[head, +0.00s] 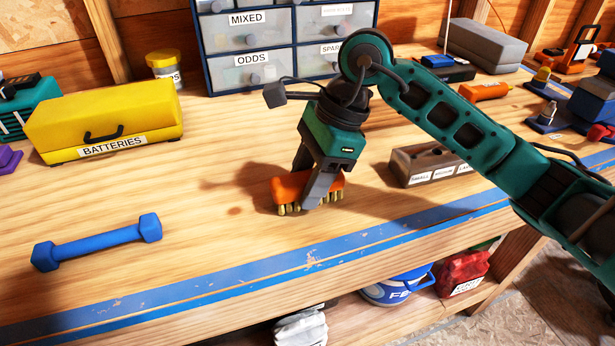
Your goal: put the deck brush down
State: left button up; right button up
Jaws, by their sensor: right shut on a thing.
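The deck brush (287,188) has an orange block with short yellowish bristles pointing down. My right gripper (318,190) comes down from above and is shut on the brush, with its fingers across the block. The bristles are at or just above the wooden bench top (205,255); I cannot tell whether they touch it. The fingers hide part of the block. My left gripper is not in view.
A blue dumbbell-shaped bar (97,243) lies at left, in front of a yellow BATTERIES box (105,115). A brown labelled block (430,165) sits right of the brush. Drawers (250,45) stand behind. A blue strip (290,262) marks the front edge.

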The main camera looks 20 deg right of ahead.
jog(key=shift+f, duration=0.15)
jog(key=o, duration=1.1)
jog(key=shift+c, duration=0.2)
jog(key=shift+r, duration=0.35)
jog(key=v, duration=1.1)
jog(key=shift+d+r, duration=0.25)
jog(key=shift+s, duration=0.1)
